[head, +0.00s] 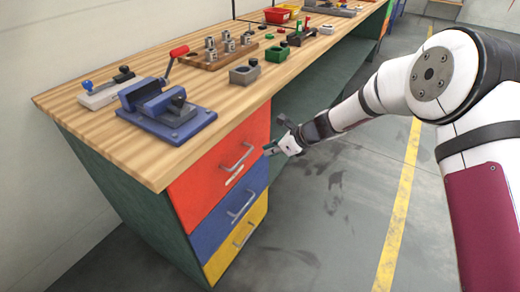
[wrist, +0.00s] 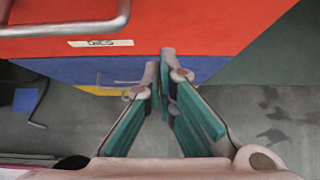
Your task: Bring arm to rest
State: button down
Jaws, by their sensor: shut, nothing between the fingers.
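My gripper (head: 271,150) is at the end of my white arm, in front of the workbench's drawers, close to the right edge of the red drawer (head: 225,168) in the head view. In the wrist view my gripper (wrist: 166,75) is shut and empty, its green-padded fingers meeting at the tips. The red drawer fills the top of that view, with its metal handle (wrist: 75,27) at upper left, apart from the fingers. My arm reaches in from the right, below the tabletop. I cannot tell whether the fingertips touch the drawer front.
The wooden workbench (head: 75,118) holds a blue vise (head: 165,110), a wooden block with metal cylinders (head: 212,62) and several small parts. Blue (head: 228,222) and yellow (head: 237,245) drawers lie below the red one. Grey floor with a yellow line (head: 402,205) is open to the right.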

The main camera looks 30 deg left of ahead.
jog(key=s+d+r+n+h+p, duration=0.1)
jog(key=s+d+r+n, duration=0.15)
jog(key=d+r, duration=0.65)
jog(key=s+d+r+n, duration=0.2)
jog(key=d+r+n, duration=0.2)
jog(key=d+r, duration=0.45)
jog(key=s+d+r+n+h, duration=0.2)
jog(key=s+d+r+n, duration=0.3)
jog(key=s+d+r, duration=0.5)
jog(key=s+d+n+t+h, duration=0.1)
jog(key=s+d+n+h, duration=0.55)
jog(key=s+d, duration=1.65)
notch_tip(320, 180, up, 16)
jog(key=a+t+p, duration=0.1)
jog(key=t+p, duration=0.1)
jog(key=p, duration=1.3)
jog(key=shift+a+t, duration=0.25)
jog(key=shift+t, duration=0.15)
jog(key=shift+f+y, duration=0.1)
jog(key=shift+y, duration=0.15)
